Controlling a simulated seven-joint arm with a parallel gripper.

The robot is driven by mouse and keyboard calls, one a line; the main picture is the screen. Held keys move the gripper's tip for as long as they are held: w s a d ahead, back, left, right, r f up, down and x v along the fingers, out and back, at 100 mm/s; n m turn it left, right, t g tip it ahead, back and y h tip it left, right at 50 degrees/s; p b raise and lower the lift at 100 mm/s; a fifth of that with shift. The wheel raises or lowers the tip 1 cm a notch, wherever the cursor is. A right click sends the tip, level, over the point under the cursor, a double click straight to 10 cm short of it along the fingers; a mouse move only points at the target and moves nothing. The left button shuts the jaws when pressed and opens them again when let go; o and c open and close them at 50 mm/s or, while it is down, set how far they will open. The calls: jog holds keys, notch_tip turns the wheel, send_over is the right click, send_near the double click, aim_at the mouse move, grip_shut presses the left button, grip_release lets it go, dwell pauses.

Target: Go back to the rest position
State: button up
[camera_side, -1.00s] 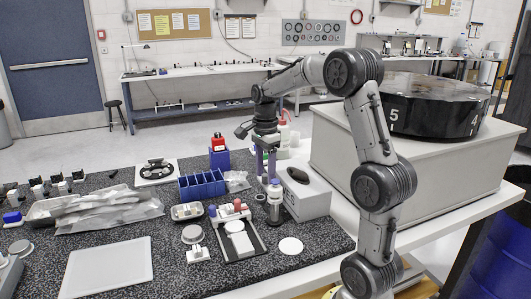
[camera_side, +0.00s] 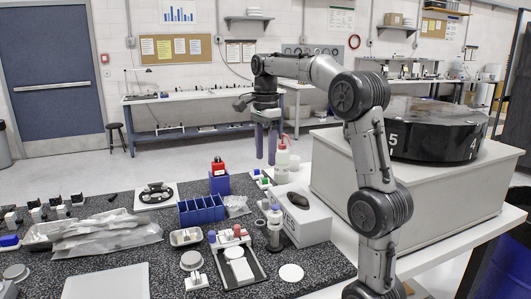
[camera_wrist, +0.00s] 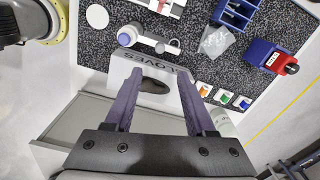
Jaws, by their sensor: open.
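My gripper (camera_side: 265,160) is raised in the air at the upper middle of the side view, pointing down. Its two purple fingers are apart with nothing between them. It appears above and behind the glove box (camera_side: 312,226). In the wrist view my gripper (camera_wrist: 160,74) is also open and empty, and its fingers overlap the view of the glove box (camera_wrist: 153,98) below. The table under part of the box is hidden by my gripper's mount.
A blue divided bin (camera_side: 201,210) and a mirror fixture tray (camera_side: 238,264) lie on the speckled mat. A large black turntable (camera_side: 430,130) stands right. Air around my gripper looks clear.

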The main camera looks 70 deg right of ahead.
jog(key=s+a+r+n+t, duration=0.1)
jog(key=s+a+n, duration=0.3)
jog(key=a, duration=0.5)
jog(key=s+a+r+n+t, duration=0.2)
jog(key=s+a+n, duration=0.2)
jog(key=a, duration=0.4)
jog(key=s+a+f+n+t, duration=0.1)
jog(key=s+a+f+n, duration=0.1)
jog(key=f+n, duration=0.4)
jog(key=s+a+f+n+t, duration=0.1)
jog(key=s+a+f+n, duration=0.2)
jog(key=n, duration=0.7)
notch_tip(320, 180, down, 3)
jog(key=shift+s+a+f+t, duration=0.2)
jog(key=shift+s+a+t, duration=0.1)
jog(key=shift+s, duration=0.75)
